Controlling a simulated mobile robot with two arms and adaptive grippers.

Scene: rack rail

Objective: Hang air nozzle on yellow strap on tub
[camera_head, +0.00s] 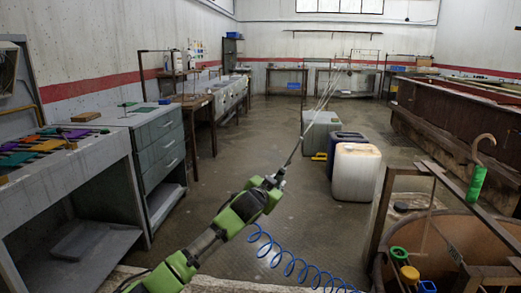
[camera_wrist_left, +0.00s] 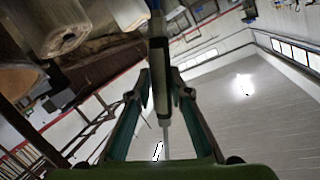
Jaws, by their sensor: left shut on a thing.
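My left gripper (camera_head: 277,180) is shut on the air nozzle (camera_head: 295,152), whose long thin tube points up and away over the open floor. In the left wrist view the nozzle's dark and pale body (camera_wrist_left: 158,75) lies between the two fingers of the gripper (camera_wrist_left: 160,95). The round brown tub (camera_head: 462,238) stands at the lower right, well apart from the gripper. A yellow loop-like piece (camera_head: 409,274), which may be the strap, hangs at the tub's near left side beside a green ring (camera_head: 399,252) and a blue piece (camera_head: 427,287). My right gripper is not in view.
A blue coiled hose (camera_head: 290,262) hangs below my left arm. A green-handled hook (camera_head: 478,178) stands by the tub's wooden frame (camera_head: 380,215). White (camera_head: 355,172) and grey (camera_head: 320,132) containers stand on the floor ahead. A bench with drawers (camera_head: 160,150) is at left.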

